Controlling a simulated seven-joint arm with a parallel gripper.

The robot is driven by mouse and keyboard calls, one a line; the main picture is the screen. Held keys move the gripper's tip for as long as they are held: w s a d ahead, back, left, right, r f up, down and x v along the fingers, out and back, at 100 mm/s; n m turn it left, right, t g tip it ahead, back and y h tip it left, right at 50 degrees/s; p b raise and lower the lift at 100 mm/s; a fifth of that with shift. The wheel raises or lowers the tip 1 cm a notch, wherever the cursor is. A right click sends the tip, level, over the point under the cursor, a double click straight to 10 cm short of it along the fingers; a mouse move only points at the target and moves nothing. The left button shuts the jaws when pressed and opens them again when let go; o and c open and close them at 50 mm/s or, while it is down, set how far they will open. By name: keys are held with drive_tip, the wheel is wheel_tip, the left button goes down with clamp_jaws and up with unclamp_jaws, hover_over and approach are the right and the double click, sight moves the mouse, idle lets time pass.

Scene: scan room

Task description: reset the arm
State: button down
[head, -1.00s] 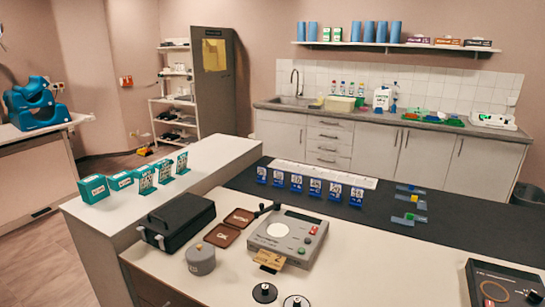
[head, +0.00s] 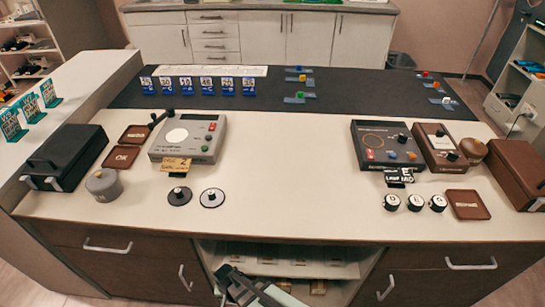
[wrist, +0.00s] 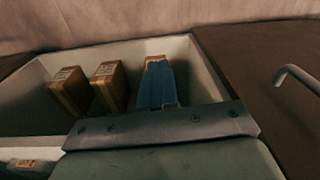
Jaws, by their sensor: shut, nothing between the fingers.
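My gripper (head: 228,272) shows at the bottom of the head view, low in front of the open shelf of the desk (head: 140,207). It is shut and empty. In the wrist view its closed fingers (wrist: 157,80) are blue-grey and point toward the open shelf compartment. The fingers partly cover a wooden block behind them; I cannot tell whether they touch it.
The open shelf (head: 325,268) holds small blocks; two wooden blocks (wrist: 70,92) (wrist: 107,85) stand left of my fingers. A brown drawer front with a handle (wrist: 298,78) is at right. Devices stand on the desktop, whose middle front is clear.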

drive_tip(key=s+d+f+g+h, duration=0.2)
drive_tip(key=d+g, duration=0.1)
drive_tip(key=d, duration=1.8)
drive_tip(key=s+d+r+g+y, duration=0.1)
drive_tip(key=s+d+g, duration=0.3)
drive_tip(key=s+d, duration=0.6)
drive_tip(key=d, duration=0.3)
drive_tip(key=shift+s+d+m+y, duration=0.15)
drive_tip(key=shift+d+m+y, duration=0.2)
drive_tip(key=shift+m+y, duration=0.05)
